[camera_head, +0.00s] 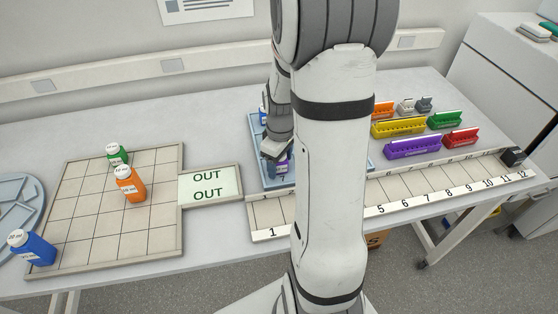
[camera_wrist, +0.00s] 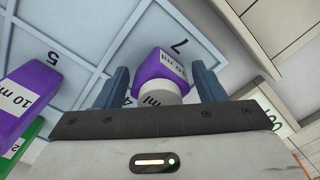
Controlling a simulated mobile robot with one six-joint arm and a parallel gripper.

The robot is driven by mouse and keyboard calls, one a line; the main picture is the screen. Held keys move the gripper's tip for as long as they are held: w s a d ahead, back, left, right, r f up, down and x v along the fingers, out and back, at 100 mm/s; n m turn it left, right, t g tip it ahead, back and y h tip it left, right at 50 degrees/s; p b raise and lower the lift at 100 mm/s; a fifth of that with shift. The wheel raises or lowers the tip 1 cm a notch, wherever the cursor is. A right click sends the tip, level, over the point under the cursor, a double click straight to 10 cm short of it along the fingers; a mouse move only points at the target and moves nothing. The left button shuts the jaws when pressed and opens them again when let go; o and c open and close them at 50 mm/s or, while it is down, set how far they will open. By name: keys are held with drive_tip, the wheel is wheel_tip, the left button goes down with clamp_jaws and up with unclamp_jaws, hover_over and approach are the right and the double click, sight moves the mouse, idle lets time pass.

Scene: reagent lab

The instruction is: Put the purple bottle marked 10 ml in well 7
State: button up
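A purple bottle (camera_wrist: 164,68) with a white cap and a label ending in "ml" is between the fingers of my gripper (camera_wrist: 160,88) in the wrist view, cap towards the palm. I cannot tell whether the fingers press on it. Behind it is the blue tray (camera_wrist: 98,22), with a 7 just beyond the bottle and a 5 to the left. A second purple bottle (camera_wrist: 25,95), marked 10 ml, is at the left edge. In the head view my gripper (camera_head: 275,152) is over the blue tray (camera_head: 255,128), with a purple bottle (camera_head: 281,165) below it, partly hidden by my arm.
A green bottle (camera_wrist: 20,145) is beside the left purple bottle. An OUT sign (camera_head: 208,184) and a gridded board (camera_head: 90,220) with green, orange and blue bottles are on the left. A strip numbered to 12 (camera_head: 420,200) runs along the front. Coloured racks (camera_head: 412,148) stand right.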

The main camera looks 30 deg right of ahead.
drive_tip(key=shift+o, duration=1)
wheel_tip(320, 180, up, 12)
drive_tip(key=shift+r, duration=0.1)
drive_tip(key=s+a+r+m+t, duration=0.3)
drive_tip(key=s+a+m, duration=0.2)
drive_tip(key=s+a, duration=0.7)
drive_tip(key=shift+s+a+r+m, duration=0.3)
drive_tip(key=shift+r+m, duration=0.05)
drive_tip(key=shift+m, duration=0.05)
